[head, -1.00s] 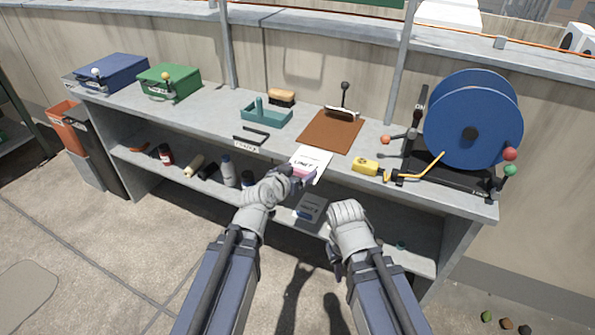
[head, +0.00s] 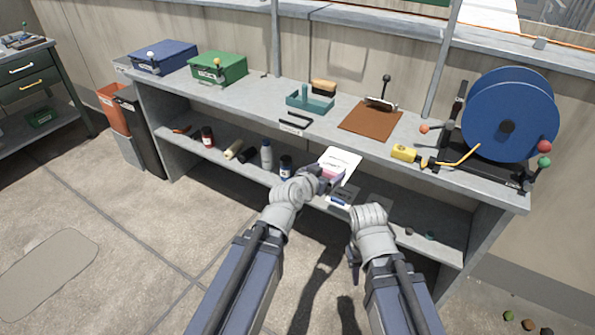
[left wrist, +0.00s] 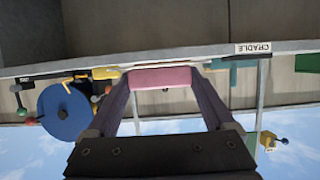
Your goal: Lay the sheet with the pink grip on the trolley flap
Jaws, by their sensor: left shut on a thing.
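The white sheet (head: 343,159) has a pink grip (head: 332,175) along its near edge. My left gripper (head: 324,177) is shut on the pink grip and holds the sheet out by the bench's front edge. In the left wrist view the pink grip (left wrist: 160,78) sits between both fingers. My right gripper (head: 353,262) hangs low in front of the bench, apart from the sheet; its fingers are too unclear to judge. A dark green drawer unit (head: 28,85) stands at the far left; I cannot make out a flap on it.
The grey bench (head: 255,105) carries a brown mat (head: 370,121), a teal tray (head: 310,100), a yellow tool (head: 404,153), a blue reel (head: 508,125), and blue and green cases (head: 218,69). Bottles stand on its lower shelf. Bins (head: 125,120) stand at its left end. Open floor lies left.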

